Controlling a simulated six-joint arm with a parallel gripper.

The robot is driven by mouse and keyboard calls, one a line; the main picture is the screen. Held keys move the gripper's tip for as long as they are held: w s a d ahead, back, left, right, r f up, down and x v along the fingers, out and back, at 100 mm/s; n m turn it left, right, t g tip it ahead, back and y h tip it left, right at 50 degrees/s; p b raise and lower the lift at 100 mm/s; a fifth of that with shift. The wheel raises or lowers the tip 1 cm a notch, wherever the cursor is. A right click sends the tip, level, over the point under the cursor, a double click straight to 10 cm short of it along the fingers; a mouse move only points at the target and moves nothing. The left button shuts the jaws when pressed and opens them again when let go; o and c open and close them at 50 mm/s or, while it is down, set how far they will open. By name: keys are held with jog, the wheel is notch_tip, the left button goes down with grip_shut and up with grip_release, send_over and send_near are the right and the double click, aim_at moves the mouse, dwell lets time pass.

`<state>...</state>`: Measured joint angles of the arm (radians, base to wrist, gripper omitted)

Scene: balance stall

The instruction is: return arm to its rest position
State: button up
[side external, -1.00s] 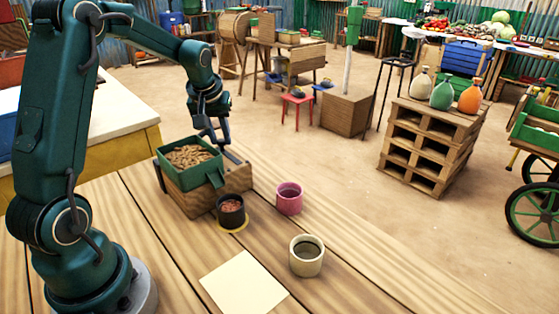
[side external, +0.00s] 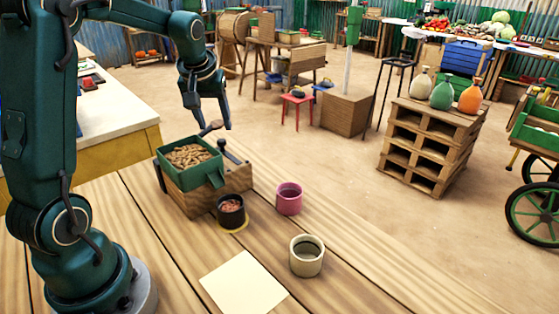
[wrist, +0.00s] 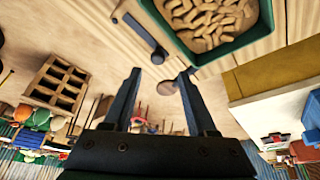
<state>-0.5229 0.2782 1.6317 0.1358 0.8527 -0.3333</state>
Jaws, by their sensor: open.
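My gripper (side external: 208,126) is open and empty, raised above the back of the wooden table, behind the green tray (side external: 216,176). Its two dark fingers also show apart in the wrist view (wrist: 158,74). The green tray holds tan, peanut-like pieces (side external: 190,156) and sits on a wooden block (side external: 190,200). A dark lever with a round knob (side external: 230,153) stands at the block's far side, below my gripper and apart from it. The lever also shows in the wrist view (wrist: 140,34), above the fingers.
On the table stand a dark cup with reddish contents (side external: 231,212), a pink cup (side external: 289,198) and a cream cup (side external: 306,256). A pale square sheet (side external: 243,283) lies in front. A pallet stack (side external: 432,150) with several bottles stands on the floor beyond. The air around my gripper looks clear.

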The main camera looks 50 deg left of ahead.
jog(key=shift+w+d+r, duration=0.15)
jog(key=shift+d, duration=0.05)
jog(key=s+d+r+m+t, duration=0.35)
jog(key=d+r, duration=0.35)
jog(key=d, duration=0.4)
jog(key=s+d+f+m+h, duration=0.1)
jog(key=s+d+f+m, duration=0.1)
jog(key=s, duration=0.4)
jog(key=s+d+f+m+g+h, duration=0.1)
jog(key=s+d+f+m+h, duration=0.1)
jog(key=s+d, duration=0.4)
jog(key=shift+s+d+f+m, duration=0.35)
jog(key=shift+f+m, duration=0.4)
jog(key=shift+f, duration=0.2)
jog(key=shift+w, duration=0.1)
